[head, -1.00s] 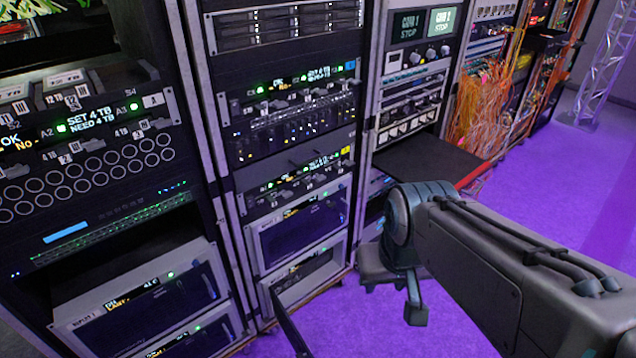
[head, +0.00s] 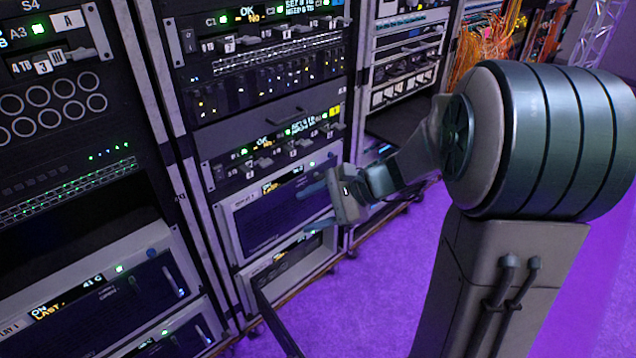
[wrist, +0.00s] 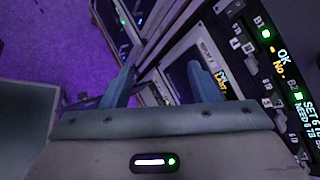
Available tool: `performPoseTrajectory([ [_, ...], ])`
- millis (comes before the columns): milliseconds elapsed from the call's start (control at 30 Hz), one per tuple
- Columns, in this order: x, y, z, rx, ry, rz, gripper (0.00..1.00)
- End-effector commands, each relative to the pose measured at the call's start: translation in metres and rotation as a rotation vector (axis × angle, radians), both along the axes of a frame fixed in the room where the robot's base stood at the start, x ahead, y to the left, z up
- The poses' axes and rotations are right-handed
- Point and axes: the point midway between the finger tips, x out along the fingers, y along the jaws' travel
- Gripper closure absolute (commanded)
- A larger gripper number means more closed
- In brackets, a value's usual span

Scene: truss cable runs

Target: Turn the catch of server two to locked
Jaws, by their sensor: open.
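My gripper (head: 304,212) is open and empty, its two blue fingers pointing left in front of the middle rack's lower units. In the wrist view the fingers (wrist: 160,74) stand apart with nothing between them. The upper white-framed server (head: 258,220) in the middle rack is behind the fingers and partly covered by them. A second white-framed server (head: 262,272) sits below it. Two similar servers, an upper one (head: 105,312) and a lower one (head: 180,342), sit in the left rack. I cannot read which is server two, nor tell how its catch stands.
A panel with small levers and a yellow tag (head: 270,150) is above the middle servers. Rack posts (head: 172,190) stand between the bays. A dark bar (head: 275,325) juts up at the bottom. The purple floor (head: 385,290) is clear to the right of the racks.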

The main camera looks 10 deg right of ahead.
Motion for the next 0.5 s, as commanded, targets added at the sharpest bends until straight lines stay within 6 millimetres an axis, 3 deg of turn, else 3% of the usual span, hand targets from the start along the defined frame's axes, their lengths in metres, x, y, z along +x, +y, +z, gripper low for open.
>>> performPoseTrajectory([
  [33, 0.021, -0.007, -0.032, 0.084, 0.036, -0.084, 0.45],
  [167, 0.075, -0.033, -0.070, 0.313, 0.100, -0.309, 0.45],
  [300, 0.126, -0.075, -0.113, 0.538, 0.142, -0.535, 0.45],
  [500, 0.167, -0.131, -0.156, 0.756, 0.155, -0.758, 0.45],
])
